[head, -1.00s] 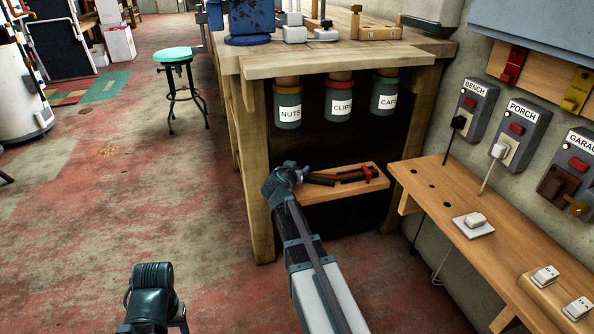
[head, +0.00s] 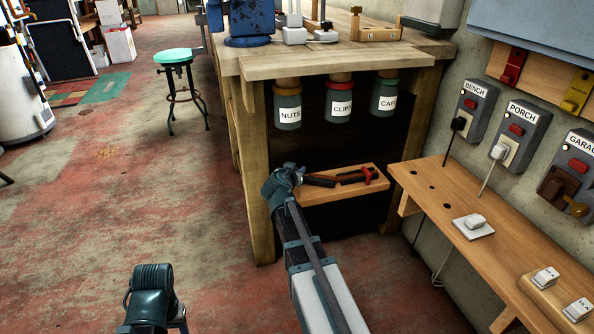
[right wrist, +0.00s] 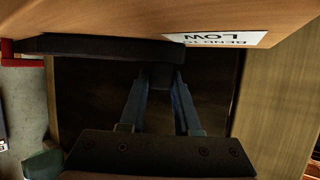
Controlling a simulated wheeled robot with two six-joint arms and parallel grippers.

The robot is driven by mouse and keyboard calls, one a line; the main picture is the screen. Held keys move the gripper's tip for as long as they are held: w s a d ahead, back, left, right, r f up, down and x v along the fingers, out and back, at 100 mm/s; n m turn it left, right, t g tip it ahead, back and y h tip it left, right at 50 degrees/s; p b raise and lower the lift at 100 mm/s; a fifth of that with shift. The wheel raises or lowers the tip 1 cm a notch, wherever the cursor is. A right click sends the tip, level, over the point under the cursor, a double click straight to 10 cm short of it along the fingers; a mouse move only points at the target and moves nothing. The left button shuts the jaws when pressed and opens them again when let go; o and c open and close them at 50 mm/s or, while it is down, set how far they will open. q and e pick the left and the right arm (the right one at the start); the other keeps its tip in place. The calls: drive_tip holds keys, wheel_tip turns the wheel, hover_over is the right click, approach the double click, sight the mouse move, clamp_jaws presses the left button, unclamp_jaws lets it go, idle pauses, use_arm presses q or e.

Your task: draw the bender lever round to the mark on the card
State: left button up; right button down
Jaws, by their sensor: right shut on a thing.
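The bender sits on a small wooden shelf (head: 345,192) under the bench. Its black lever (head: 320,181) points left, toward my right gripper, and a red part (head: 369,175) is at its right end. My right gripper (head: 298,172) is shut on the lever's end. In the right wrist view, the fingers (right wrist: 162,78) close around a dark piece at the lever, and the black lever (right wrist: 100,47) runs left toward the red part. The white card (right wrist: 228,38) reads "BEND TO LOW", upside down there; any mark on it is not visible.
Jars labelled NUTS (head: 289,112), CLIPS (head: 339,108) and CAPS (head: 383,102) hang above the shelf. A bench leg (head: 258,210) stands just left of my right wrist. A ledge with switches (head: 475,222) is at right.

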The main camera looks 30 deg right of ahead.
idle(0.8)
drive_tip(key=shift+w+d+m+g+h, duration=0.35)
drive_tip(key=shift+w+m+g+h, duration=0.05)
drive_tip(key=shift+w+m+g, duration=0.2)
drive_tip(key=shift+s, duration=0.1)
drive_tip(key=c, duration=0.6)
unclamp_jaws()
drive_tip(key=shift+s, duration=0.1)
drive_tip(key=p+v, duration=0.5)
drive_tip(key=v, duration=0.8)
drive_tip(key=shift+s+a+r, duration=0.1)
drive_tip(key=shift+s+a, duration=0.15)
